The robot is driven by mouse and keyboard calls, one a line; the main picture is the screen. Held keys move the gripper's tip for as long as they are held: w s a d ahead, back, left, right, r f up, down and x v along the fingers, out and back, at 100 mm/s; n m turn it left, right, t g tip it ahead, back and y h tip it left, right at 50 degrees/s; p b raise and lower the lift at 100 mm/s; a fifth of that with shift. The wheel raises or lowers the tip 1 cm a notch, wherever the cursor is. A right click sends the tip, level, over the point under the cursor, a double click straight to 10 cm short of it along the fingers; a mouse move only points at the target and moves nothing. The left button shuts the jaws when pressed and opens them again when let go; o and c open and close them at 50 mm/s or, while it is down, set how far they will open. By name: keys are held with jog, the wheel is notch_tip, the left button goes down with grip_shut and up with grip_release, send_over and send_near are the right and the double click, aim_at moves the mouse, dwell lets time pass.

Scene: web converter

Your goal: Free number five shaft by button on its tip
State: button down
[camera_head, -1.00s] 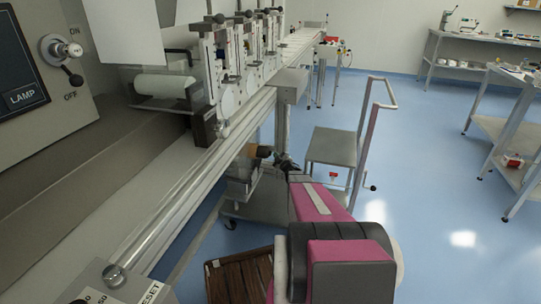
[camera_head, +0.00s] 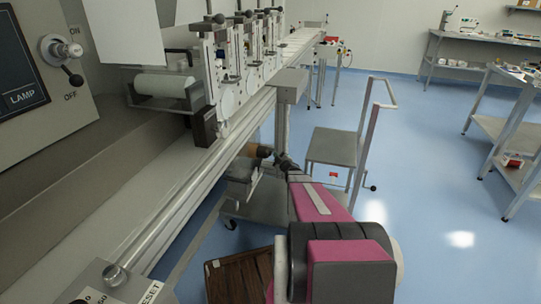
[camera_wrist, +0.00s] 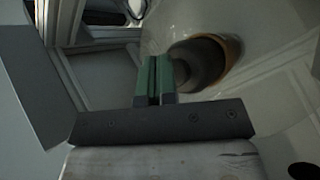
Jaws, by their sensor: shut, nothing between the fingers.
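In the wrist view my gripper (camera_wrist: 155,80) is shut and empty, its two green fingers pressed together. Just right of the fingers is a dull grey round end (camera_wrist: 196,62) inside a brown ring (camera_wrist: 232,46), like a shaft in a core; I see no number on it, and no button can be made out. The fingers partly overlap its left edge; I cannot tell whether they touch. My fingers cannot be made out there.
The long machine rail (camera_head: 190,180) runs along the left, with upright slitter units (camera_head: 228,70) above it. A grey cart (camera_head: 335,147) stands right of my arm. Tables (camera_head: 515,140) stand at the far right. The blue floor between is clear.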

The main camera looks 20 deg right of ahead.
jog(key=shift+s, duration=0.1)
jog(key=shift+s+d, duration=0.55)
jog(key=shift+d, duration=0.3)
jog(key=shift+s+d, duration=0.55)
jog(key=shift+d, duration=0.25)
jog(key=shift+s+d, duration=0.55)
jog(key=shift+d, duration=0.3)
